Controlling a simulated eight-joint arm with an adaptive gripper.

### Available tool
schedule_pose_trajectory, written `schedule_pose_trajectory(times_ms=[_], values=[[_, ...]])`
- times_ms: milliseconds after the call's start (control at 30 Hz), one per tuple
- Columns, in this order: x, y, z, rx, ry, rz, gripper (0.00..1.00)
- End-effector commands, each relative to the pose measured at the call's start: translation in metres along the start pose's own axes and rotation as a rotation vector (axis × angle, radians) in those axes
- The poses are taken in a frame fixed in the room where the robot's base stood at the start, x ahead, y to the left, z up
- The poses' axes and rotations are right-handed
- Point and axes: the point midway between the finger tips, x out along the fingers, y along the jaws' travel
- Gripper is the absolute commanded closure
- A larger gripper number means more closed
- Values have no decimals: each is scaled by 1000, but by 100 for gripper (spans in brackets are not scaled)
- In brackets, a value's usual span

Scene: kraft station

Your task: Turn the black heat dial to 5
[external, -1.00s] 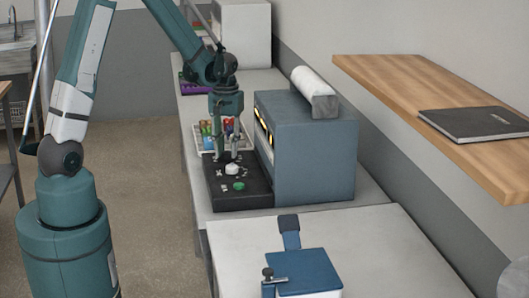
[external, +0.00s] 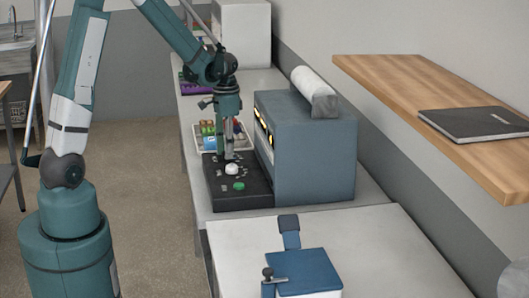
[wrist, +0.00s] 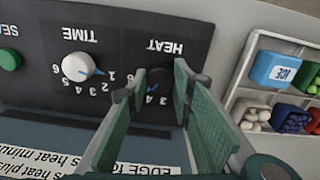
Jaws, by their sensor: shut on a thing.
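The black heat dial (wrist: 159,80) sits on the black control panel (wrist: 115,18) under the upside-down HEAT label in the wrist view. My gripper (wrist: 160,86) has its green-padded fingers on either side of the dial and is shut on it. In the external view my gripper (external: 229,155) points down at the far part of the panel (external: 215,197), and its fingers hide the dial. The figures 3 and 4 show between the fingers; the other heat figures are mostly covered. I cannot tell the exact pointer setting.
The white time dial (wrist: 77,66) and green seal button (wrist: 10,58) are beside the heat dial. A blue-grey machine (external: 310,150) stands close to the right of my gripper in the external view. A divided tray (wrist: 243,75) of small coloured items lies nearby.

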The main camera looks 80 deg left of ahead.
Motion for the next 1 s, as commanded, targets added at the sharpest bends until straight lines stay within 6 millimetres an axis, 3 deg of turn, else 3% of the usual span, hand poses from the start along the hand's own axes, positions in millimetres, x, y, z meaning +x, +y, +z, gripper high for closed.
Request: schedule_pose_trajectory(times_ms=[400, 933, 967, 1000], values=[[0, 0, 1, 230, -1, 0, 88], [0, 0, 0, 260, -1, 0, 88], [0, 0, 0, 260, -1, 0, 72], [0, 0, 0, 260, -1, 0, 67]])
